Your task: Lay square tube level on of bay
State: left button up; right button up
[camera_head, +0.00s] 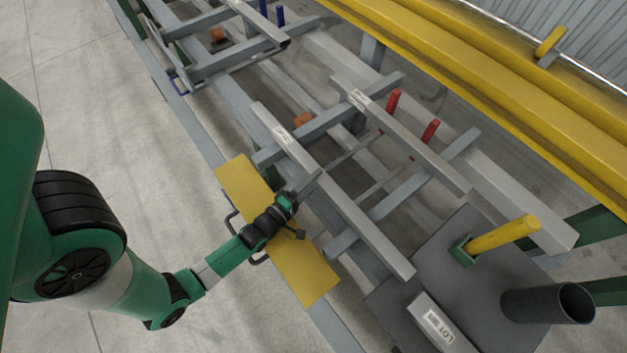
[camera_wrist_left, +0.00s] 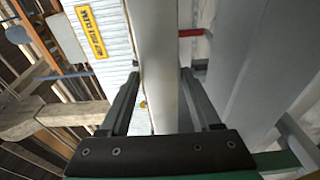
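A long grey square tube (camera_head: 345,205) with a pale label near its upper end lies across the rack's crossbars, nearest to my left arm. A second square tube (camera_head: 420,145) lies roughly parallel beyond it, beside two red posts (camera_head: 392,103). My left gripper (camera_head: 312,180) is at the near side of the first tube, around its middle. In the left wrist view a grey tube (camera_wrist_left: 160,70) shows between the two spread fingers (camera_wrist_left: 160,90), with a gap on the left; contact on the right is unclear. My right gripper is not in view.
A yellow plate (camera_head: 305,272) with dark handles lies beneath my left arm. A dark plate at lower right carries a LOT block (camera_head: 433,322), a yellow post (camera_head: 503,234) and an open dark cylinder (camera_head: 545,303). Yellow rails (camera_head: 470,70) border the back. Another tube bay with blue posts is at upper left.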

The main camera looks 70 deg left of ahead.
pick_arm(q)
jog(key=shift+o, duration=0.9)
jog(key=shift+r, duration=0.3)
jog(key=shift+s+d+r+p, duration=0.2)
jog(key=shift+r+p, duration=0.1)
jog(key=shift+p, duration=0.35)
jog(key=p+v, duration=0.3)
jog(key=v, duration=0.7)
jog(key=shift+s+f, duration=0.15)
jog(key=shift+s, duration=0.25)
jog(key=shift+s+d, duration=0.25)
jog(key=shift+s, duration=0.1)
jog(key=shift+w, duration=0.15)
